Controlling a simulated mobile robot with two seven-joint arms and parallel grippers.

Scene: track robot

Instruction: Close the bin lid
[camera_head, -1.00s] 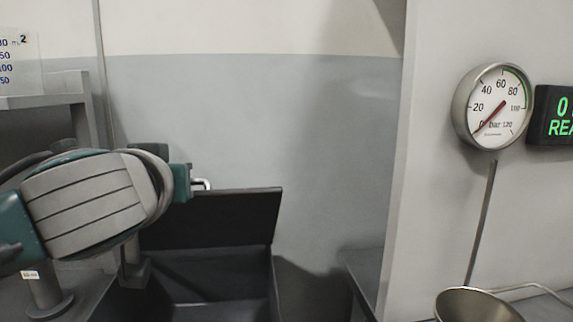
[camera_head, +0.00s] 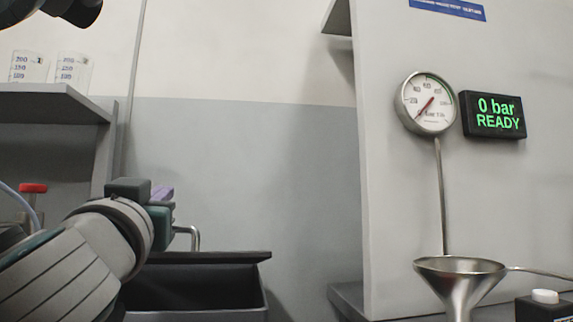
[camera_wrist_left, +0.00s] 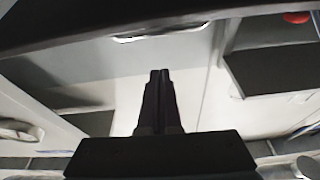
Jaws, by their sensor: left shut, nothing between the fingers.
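The dark grey bin (camera_head: 195,312) stands at the lower left in the head view, its black inside showing. Its dark lid (camera_head: 225,257) shows as a thin strip, nearly edge-on, above the opening. A bent metal handle (camera_head: 194,236) shows just above the lid. My left arm comes in from the left, with its wrist beside the handle; its fingers are hidden there. In the left wrist view my left gripper (camera_wrist_left: 160,73) is shut and empty. A dark edge, probably the lid, crosses the top of that view, with a metal bar below it. My right gripper is not visible.
A shelf (camera_head: 70,98) with two measuring beakers (camera_head: 72,68) is at the left. A pale panel at the right carries a gauge (camera_head: 427,103) and a display (camera_head: 494,116) reading "0 bar READY". A metal funnel (camera_head: 460,268) stands below. The wall behind the bin is bare.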

